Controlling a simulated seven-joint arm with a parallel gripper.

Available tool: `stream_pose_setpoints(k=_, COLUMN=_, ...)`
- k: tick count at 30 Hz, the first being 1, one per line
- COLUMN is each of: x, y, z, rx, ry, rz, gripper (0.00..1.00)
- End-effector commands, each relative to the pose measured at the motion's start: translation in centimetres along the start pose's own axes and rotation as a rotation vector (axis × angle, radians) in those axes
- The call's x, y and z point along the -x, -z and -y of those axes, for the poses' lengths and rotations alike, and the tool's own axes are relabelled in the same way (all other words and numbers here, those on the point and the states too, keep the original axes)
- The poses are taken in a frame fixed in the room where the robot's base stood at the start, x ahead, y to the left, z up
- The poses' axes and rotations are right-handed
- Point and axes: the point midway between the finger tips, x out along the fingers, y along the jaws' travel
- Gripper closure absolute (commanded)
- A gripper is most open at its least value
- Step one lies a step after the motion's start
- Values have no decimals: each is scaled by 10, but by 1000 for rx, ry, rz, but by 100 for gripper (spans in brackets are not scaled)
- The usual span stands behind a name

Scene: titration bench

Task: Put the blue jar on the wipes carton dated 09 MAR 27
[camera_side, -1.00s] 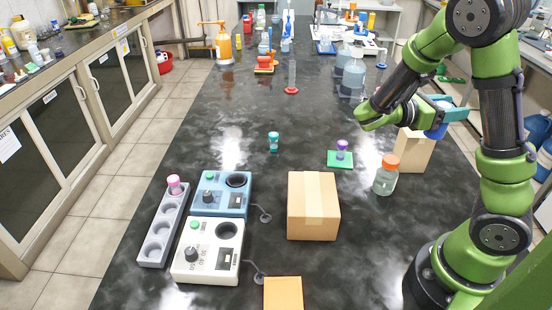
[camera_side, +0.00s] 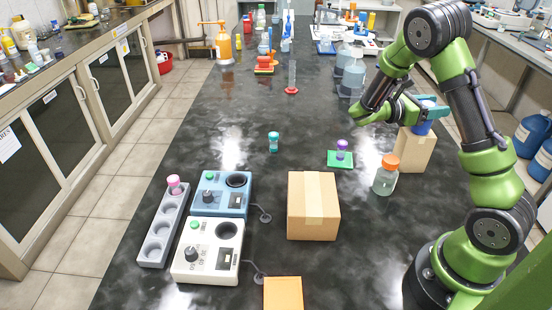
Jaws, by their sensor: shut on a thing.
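My gripper (camera_side: 428,106) is shut on the blue jar (camera_side: 422,127). It holds the jar upright over the top of a tan carton (camera_side: 414,153) at the right of the bench. The jar's bottom appears at or just above the carton's top; I cannot tell whether they touch. My fingers hide part of the jar. A larger taped cardboard box (camera_side: 314,207) stands in the middle, and an orange-topped box (camera_side: 283,293) is at the front edge. No date is readable on any of them.
An orange-capped jar (camera_side: 385,176) stands just left of the tan carton. A purple-capped vial (camera_side: 341,150) stands on a green pad (camera_side: 340,163). Blue (camera_side: 221,194) and white (camera_side: 207,250) devices and a grey rack (camera_side: 163,228) occupy the left.

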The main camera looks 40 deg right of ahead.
Motion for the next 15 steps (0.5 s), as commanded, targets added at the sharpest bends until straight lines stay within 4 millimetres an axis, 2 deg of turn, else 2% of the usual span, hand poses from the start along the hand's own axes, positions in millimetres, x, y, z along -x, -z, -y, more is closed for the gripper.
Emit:
stream_pose_setpoints(k=3, x=0, y=2, z=0, rx=2, ry=0, rz=1, gripper=79)
stream_pose_setpoints(k=4, x=0, y=2, z=0, rx=1, ry=0, rz=0, gripper=42)
stream_pose_setpoints(k=8, x=0, y=2, z=0, rx=1, ry=0, rz=0, gripper=22)
stream_pose_setpoints(k=15, x=0, y=2, z=0, rx=1, ry=0, rz=0, gripper=21)
